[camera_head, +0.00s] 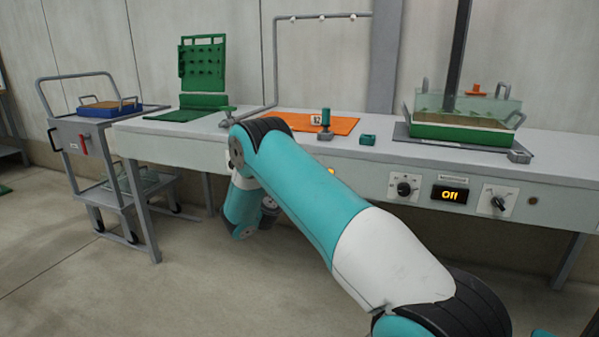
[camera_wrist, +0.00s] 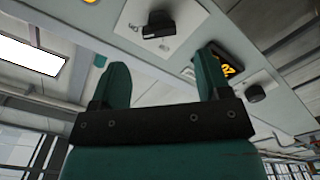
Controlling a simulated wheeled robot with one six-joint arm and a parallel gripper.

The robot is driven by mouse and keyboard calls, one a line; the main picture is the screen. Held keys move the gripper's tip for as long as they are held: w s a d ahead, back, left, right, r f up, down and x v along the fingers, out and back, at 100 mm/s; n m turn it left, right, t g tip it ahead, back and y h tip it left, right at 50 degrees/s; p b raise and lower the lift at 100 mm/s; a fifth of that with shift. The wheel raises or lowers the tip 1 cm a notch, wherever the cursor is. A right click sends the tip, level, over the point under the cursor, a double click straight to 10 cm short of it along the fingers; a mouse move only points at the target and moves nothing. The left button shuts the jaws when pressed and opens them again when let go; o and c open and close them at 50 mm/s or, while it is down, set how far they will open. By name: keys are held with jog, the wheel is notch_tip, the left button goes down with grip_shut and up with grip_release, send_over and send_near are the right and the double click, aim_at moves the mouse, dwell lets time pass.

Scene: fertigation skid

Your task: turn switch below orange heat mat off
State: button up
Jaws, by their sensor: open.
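The orange heat mat (camera_head: 343,126) lies on the bench top in the head view. My arm covers most of the bench front below it; only a bit of lit yellow display (camera_head: 331,170) shows there. In the wrist view a black switch (camera_wrist: 160,22) sits on a white plate. A display with lit orange digits (camera_wrist: 229,69) and a round black knob (camera_wrist: 256,92) are to its right. My gripper (camera_wrist: 162,60) is open and empty, its two teal fingers pointing toward the panel. The switch appears beyond the fingertips, between their lines. The right finger partly hides the display. I cannot judge the remaining distance.
A grey cart (camera_head: 90,135) stands at the left. An orange light (camera_wrist: 90,1) shows at the wrist view's top edge.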

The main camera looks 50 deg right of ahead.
jog(key=x, duration=0.6)
jog(key=shift+w+d, duration=0.15)
jog(key=shift+d, duration=0.2)
jog(key=c, duration=0.9)
